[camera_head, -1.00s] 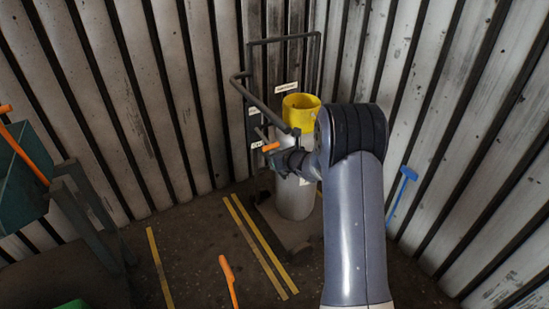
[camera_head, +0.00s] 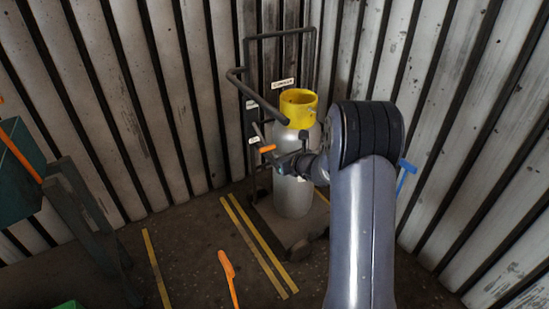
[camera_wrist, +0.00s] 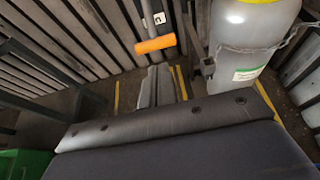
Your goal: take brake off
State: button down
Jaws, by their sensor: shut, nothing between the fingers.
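A lever with an orange grip stands on the cylinder cart; I take it to be the brake. Its orange grip (camera_head: 267,148) shows left of the cylinder in the head view. In the wrist view the orange grip (camera_wrist: 155,44) is just beyond my fingertips. My gripper (camera_wrist: 161,72) is shut and empty, with a small apparent gap to the grip. In the head view my gripper (camera_head: 284,163) is low and to the right of the grip, partly hidden by my wrist. The lever's lower end is not clear.
The cart's bent dark handle (camera_head: 262,105) rises around a grey cylinder (camera_head: 293,195) with a yellow collar (camera_head: 298,104). Corrugated walls close in behind. A blue tool (camera_head: 405,178) leans at right. An orange-handled tool (camera_head: 228,275) stands in front.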

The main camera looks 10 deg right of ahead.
jog(key=s+d+r, duration=0.1)
jog(key=s+r, duration=0.3)
jog(key=shift+s+d+p, duration=0.25)
jog(key=shift+s+p, duration=0.05)
jog(key=shift+s, duration=0.1)
send_near(268, 148)
jog(key=w+a+f, duration=0.1)
jog(key=w+f, duration=0.3)
jog(key=shift+w+a+r+p, duration=0.1)
jog(key=shift+w+r+p, duration=0.05)
jog(key=shift+r+p, duration=0.3)
jog(key=shift+w+a+r+p, duration=0.1)
jog(key=shift+w+r+p, duration=0.15)
jog(key=shift+r, duration=0.3)
jog(key=shift+w+a+r+p, duration=0.1)
jog(key=shift+w+r+p, duration=0.15)
jog(key=shift+r+p, duration=0.45)
jog(key=shift+f, duration=0.25)
jog(key=shift+f, duration=0.1)
